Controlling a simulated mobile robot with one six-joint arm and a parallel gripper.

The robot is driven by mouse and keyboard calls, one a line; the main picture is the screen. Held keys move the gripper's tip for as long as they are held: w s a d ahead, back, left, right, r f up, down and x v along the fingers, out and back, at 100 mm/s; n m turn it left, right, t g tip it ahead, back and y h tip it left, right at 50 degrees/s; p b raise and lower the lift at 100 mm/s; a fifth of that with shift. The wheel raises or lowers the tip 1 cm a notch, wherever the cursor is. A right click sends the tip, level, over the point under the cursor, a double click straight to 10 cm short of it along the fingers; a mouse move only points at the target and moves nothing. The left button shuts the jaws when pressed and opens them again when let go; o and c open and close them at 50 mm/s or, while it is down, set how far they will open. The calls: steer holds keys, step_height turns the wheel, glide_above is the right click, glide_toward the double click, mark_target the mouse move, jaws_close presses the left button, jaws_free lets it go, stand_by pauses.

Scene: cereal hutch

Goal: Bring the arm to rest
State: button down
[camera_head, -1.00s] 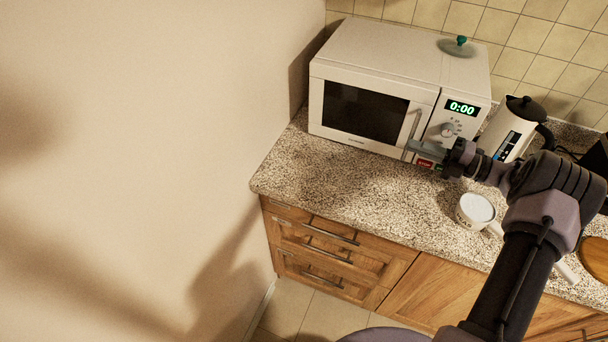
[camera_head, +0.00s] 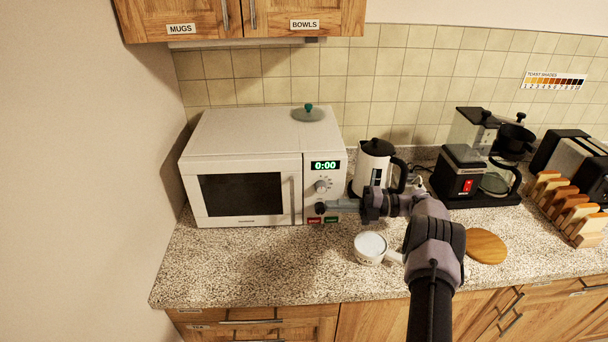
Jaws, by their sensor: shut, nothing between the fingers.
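My gripper (camera_head: 325,208) is shut and empty. Its fingertips are in front of the lower part of the microwave's control panel, just above the red and green buttons; I cannot tell whether they touch it. The arm reaches up from the bottom of the view over the counter. The white microwave (camera_head: 250,150) has its door shut and its display reads 0:00. A white mug (camera_head: 369,249) with pale contents stands upright on the counter, below and right of the gripper.
A white kettle (camera_head: 371,166) stands right of the microwave, behind my wrist. A coffee maker (camera_head: 460,172), toaster (camera_head: 568,160), toast rack (camera_head: 566,213) and round wooden board (camera_head: 487,246) are to the right. Cabinets (camera_head: 240,20) hang above. The counter (camera_head: 230,270) front left is clear.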

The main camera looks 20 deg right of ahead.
steer(key=a+r+n+g+h, duration=0.4)
steer(key=a+r+n, duration=0.5)
steer(key=a+r, duration=0.15)
steer(key=s+a+r+n+h, duration=0.6)
steer(key=s+a+r+n, duration=0.4)
steer(key=s+n, duration=0.3)
steer(key=s+a+n+t+h, duration=0.3)
steer(key=s+n+t+h, duration=0.2)
steer(key=s+n, duration=1.1)
steer(key=s+f+m+g+b, duration=0.1)
steer(key=s+f+b, duration=0.3)
steer(key=f, duration=0.5)
steer(key=shift+s+d+f+m+g+b, duration=0.4)
steer(key=shift+m+b, duration=0.1)
steer(key=shift+b, duration=0.75)
